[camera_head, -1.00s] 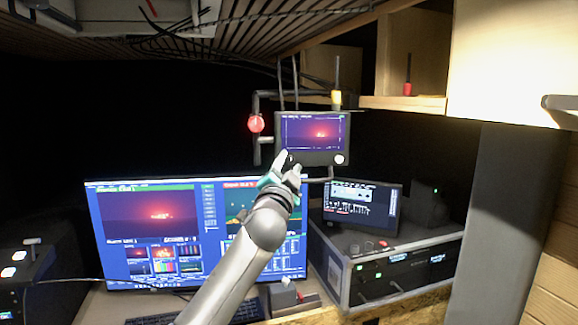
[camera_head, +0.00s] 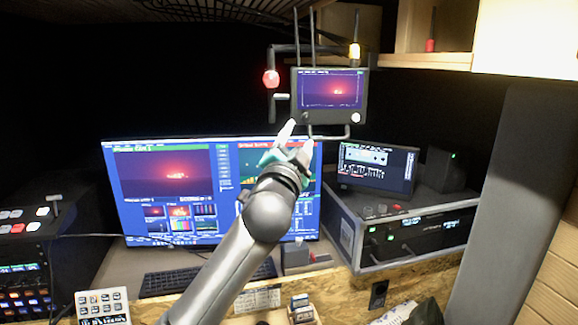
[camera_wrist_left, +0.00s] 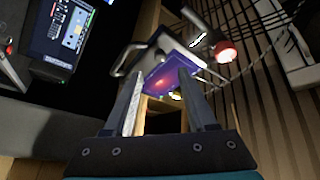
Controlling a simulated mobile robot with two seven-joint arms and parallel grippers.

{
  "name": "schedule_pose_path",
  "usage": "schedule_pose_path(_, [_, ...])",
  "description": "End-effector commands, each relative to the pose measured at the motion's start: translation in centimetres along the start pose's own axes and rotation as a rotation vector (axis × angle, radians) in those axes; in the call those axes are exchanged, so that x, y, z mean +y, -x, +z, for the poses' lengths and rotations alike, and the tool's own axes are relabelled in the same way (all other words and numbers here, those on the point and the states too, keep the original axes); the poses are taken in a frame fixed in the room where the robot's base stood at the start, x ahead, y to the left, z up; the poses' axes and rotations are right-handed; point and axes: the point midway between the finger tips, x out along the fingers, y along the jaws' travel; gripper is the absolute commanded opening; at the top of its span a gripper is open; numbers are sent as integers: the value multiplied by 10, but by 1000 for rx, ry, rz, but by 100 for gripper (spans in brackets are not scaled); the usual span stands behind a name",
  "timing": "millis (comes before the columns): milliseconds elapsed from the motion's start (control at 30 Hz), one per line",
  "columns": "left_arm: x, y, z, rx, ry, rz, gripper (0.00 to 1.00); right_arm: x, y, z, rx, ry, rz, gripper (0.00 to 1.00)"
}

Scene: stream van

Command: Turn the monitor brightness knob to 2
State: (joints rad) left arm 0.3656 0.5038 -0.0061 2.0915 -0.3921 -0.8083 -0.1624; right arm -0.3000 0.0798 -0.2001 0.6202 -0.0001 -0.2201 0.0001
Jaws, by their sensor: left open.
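The small monitor (camera_head: 330,90) hangs on a dark bracket and shows a purple picture with a red glow. A pale round knob (camera_head: 356,117) sits at the lower right of its bezel. A darker knob (camera_head: 305,117) seems to sit at the lower left. I cannot read any numbers or markings on the knobs. My left gripper (camera_head: 300,134) is open and empty, just below the monitor's lower left corner in the head view. In the left wrist view the fingers (camera_wrist_left: 161,76) point at the tilted monitor (camera_wrist_left: 154,74); contact cannot be told. My right gripper is not in view.
A large screen (camera_head: 165,190) is behind my arm. A rack case (camera_head: 400,235) with a small display (camera_head: 377,168) stands to the right.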

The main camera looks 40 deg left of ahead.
Motion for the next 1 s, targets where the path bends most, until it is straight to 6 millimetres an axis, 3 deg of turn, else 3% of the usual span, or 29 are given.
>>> schedule_pose_path(300, [1,52,1,0,1,0,57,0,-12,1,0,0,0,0])
schedule_pose_path(500, [1,72,1,-1,0,0,57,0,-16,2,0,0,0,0])
schedule_pose_path(1000, [0,78,0,-1,0,0,57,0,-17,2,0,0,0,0])
